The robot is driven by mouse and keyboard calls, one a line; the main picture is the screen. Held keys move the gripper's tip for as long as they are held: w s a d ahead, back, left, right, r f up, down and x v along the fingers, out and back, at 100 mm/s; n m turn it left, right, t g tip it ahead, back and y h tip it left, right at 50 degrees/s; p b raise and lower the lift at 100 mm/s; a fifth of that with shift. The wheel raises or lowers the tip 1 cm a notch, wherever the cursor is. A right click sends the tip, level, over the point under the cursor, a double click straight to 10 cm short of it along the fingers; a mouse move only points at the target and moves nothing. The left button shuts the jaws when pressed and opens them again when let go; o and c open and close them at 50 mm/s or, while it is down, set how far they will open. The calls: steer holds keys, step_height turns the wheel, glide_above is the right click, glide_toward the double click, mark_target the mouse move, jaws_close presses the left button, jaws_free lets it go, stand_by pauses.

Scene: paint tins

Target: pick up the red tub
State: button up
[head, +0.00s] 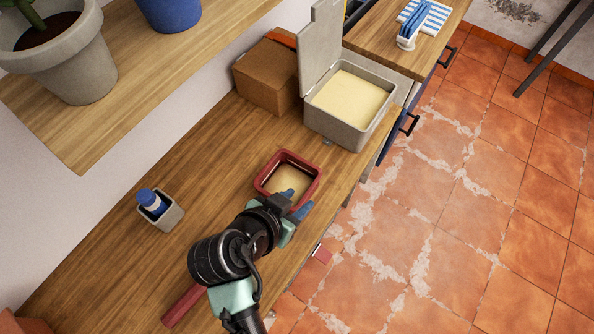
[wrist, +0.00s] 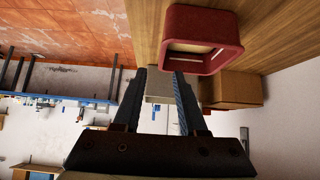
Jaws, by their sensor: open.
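The red tub (head: 268,168) stands on the wooden counter (head: 215,140), a square open container with tan showing inside. My gripper (head: 297,202) is at the tub's near side, its blue fingers apart and overlapping the near rim in the head view. From there I cannot tell whether they touch it. In the wrist view the red tub (wrist: 200,22) lies above and right of the open fingers of my gripper (wrist: 160,85), not between them. My wrist hides part of the tub's near side in the head view.
A lidded grey bin (head: 322,128) with pale contents and a cardboard box (head: 262,85) stand behind the tub. A small grey holder (head: 168,217) with a blue-capped bottle is to the left. A shelf (head: 125,112) with pots overhangs the upper left. The counter's edge is close on the right.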

mark_target(313, 193)
steer(key=x, duration=0.5)
steer(key=shift+f, duration=0.25)
steer(key=shift+a+p+x, duration=0.2)
steer(key=shift+p+x, duration=0.1)
steer(key=shift+x, duration=2.75)
steer(key=shift+w, duration=0.15)
steer(key=shift+c, duration=0.2)
jaws_close()
steer(key=shift+r, duration=0.1)
